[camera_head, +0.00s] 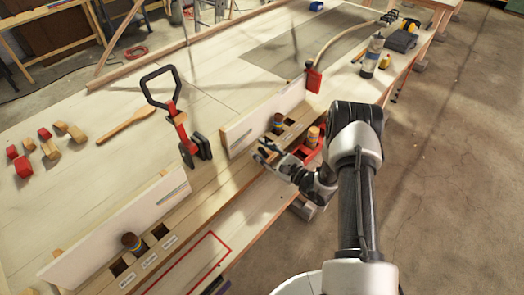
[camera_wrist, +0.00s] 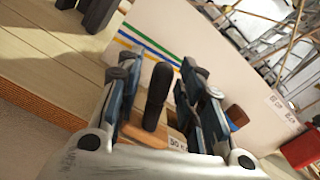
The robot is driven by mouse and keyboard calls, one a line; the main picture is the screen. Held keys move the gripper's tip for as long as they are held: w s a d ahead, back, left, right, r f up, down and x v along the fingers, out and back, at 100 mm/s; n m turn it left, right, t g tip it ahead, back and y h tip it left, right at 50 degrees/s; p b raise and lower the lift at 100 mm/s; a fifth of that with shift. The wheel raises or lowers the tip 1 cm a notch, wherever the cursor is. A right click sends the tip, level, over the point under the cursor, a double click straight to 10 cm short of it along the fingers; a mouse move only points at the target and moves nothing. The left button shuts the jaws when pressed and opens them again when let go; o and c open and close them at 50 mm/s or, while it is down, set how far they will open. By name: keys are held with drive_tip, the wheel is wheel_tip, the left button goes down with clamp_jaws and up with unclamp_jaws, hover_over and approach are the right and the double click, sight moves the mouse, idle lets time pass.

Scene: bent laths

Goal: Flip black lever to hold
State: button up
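The black lever (camera_wrist: 158,96) stands up as a dark rounded handle in the wrist view, leaning slightly. It rises from a wooden strip with a small white label (camera_wrist: 178,143), of which only part can be read. My gripper (camera_wrist: 162,72) is open, with one finger on each side of the lever and visible gaps to both. In the head view my gripper (camera_head: 266,150) is at the bench's front edge, beside the right white board. I cannot make out the lever there; my gripper seems to hide it.
A white board (camera_head: 262,118) with coloured stripes stands behind the lever. A red clamp (camera_head: 180,125) with black parts stands to the left. Brown jars (camera_head: 278,122) and a red holder (camera_head: 308,152) are close to my gripper. Red and wooden blocks (camera_head: 45,135) lie far left.

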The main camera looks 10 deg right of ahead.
clamp_jaws()
idle(0.4)
drive_tip(key=shift+d, duration=0.1)
drive_tip(key=m, duration=0.2)
drive_tip(key=w+d+m+b, duration=0.1)
drive_tip(key=d+m+b, duration=0.1)
drive_tip(key=m, duration=0.1)
drive_tip(key=shift+w+d+r+m, duration=0.15)
drive_tip(key=shift+w+r+m, duration=0.05)
drive_tip(key=shift+w+m, duration=0.15)
drive_tip(key=shift+w+d+f+m+b, duration=0.15)
drive_tip(key=shift+w+d+m+b, duration=0.3)
drive_tip(key=shift+m, duration=0.65)
drive_tip(key=shift+w+d+f+m+b, duration=0.2)
drive_tip(key=shift+d+m+b, duration=0.25)
drive_tip(key=shift+m, duration=0.6)
drive_tip(key=shift+r, duration=0.1)
drive_tip(key=shift+o, duration=0.7)
unclamp_jaws()
